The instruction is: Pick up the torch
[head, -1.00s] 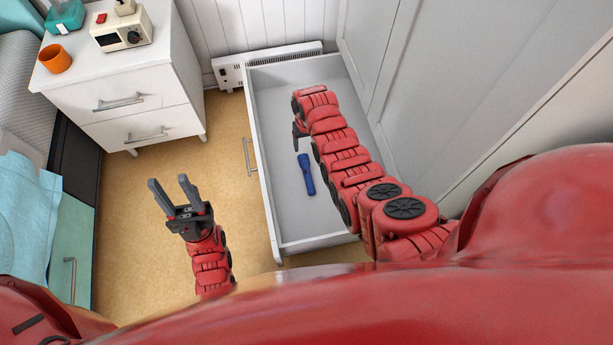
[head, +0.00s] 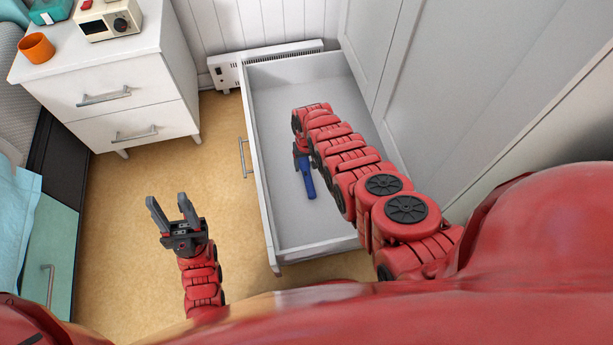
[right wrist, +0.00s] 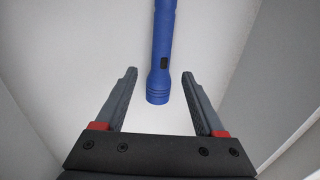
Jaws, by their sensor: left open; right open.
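The blue torch (head: 306,184) lies on the floor of the open drawer (head: 294,228). In the right wrist view the torch (right wrist: 163,50) points down the picture, with its wider end just between the fingertips. My right gripper (right wrist: 159,78) is open, with one finger on each side of that end and a gap to each. In the head view my right gripper (head: 301,158) is at the torch's upper end and hides that end; its fingers hardly show. My left gripper (head: 167,207) is open and empty above the floor, left of the drawer.
The drawer walls stand close around my right arm. A white panel (head: 440,90) is to the right of the drawer. A white nightstand (head: 110,90) with an orange cup (head: 37,48) and a radio (head: 106,19) stands at the upper left. A heater (head: 226,72) is behind.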

